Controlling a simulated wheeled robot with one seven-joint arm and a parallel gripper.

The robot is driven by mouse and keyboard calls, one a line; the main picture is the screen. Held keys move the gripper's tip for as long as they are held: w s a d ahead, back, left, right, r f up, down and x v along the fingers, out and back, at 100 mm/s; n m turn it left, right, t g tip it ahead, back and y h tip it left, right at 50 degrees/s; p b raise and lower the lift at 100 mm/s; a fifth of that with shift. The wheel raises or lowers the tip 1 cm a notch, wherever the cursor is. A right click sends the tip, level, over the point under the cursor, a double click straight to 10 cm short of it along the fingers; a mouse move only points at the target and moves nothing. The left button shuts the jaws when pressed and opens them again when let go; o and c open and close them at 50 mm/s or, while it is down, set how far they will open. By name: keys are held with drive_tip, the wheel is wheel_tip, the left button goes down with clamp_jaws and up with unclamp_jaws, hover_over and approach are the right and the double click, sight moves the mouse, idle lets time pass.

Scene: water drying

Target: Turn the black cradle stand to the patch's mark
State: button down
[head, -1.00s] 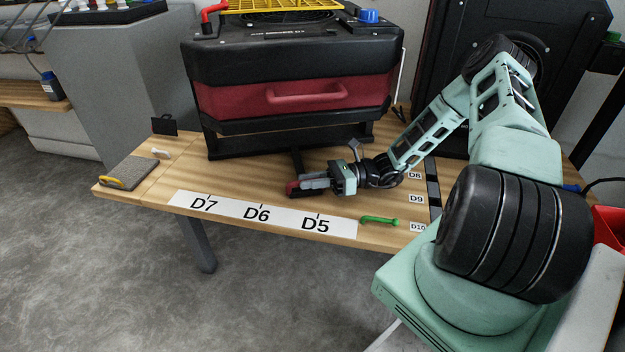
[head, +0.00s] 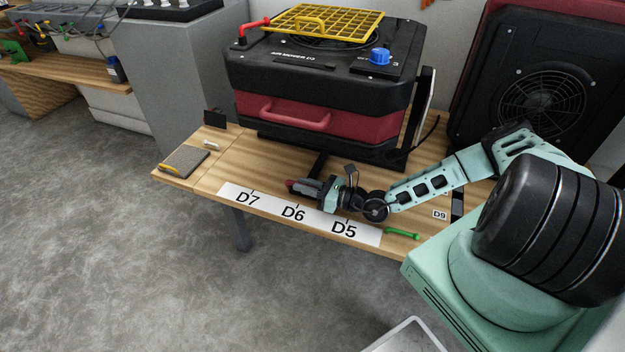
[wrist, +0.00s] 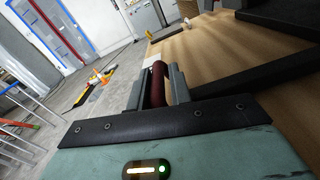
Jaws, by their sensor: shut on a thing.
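The black cradle stand (head: 317,164) carries the black and red air mover (head: 350,122) on the wooden table. A black bar runs from under it toward the table's front edge. My gripper (head: 296,185) is at the front end of this bar, shut on a dark red grip. In the wrist view the red grip (wrist: 158,84) lies between the two fingers. A white label strip (head: 270,208) along the front edge reads D7, D6 and D5, each with a short tick. The red grip is behind the strip, roughly level with D6. My gripper partly hides the joint of grip and bar.
A grey pad (head: 184,162) and a small white piece (head: 212,145) lie at the table's left end. A green tool (head: 402,234) lies right of the strip. A D9 label (head: 440,215) is farther right. A second black fan unit (head: 540,98) stands behind.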

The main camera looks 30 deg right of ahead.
drive_tip(key=shift+s+a+f, duration=0.2)
drive_tip(key=shift+s+a, duration=0.1)
drive_tip(key=shift+a, duration=0.15)
drive_tip(key=c, duration=1.4)
unclamp_jaws()
drive_tip(key=shift+w, duration=0.1)
drive_tip(key=shift+w+d+r, duration=0.1)
drive_tip(key=shift+d, duration=0.1)
drive_tip(key=shift+d, duration=0.1)
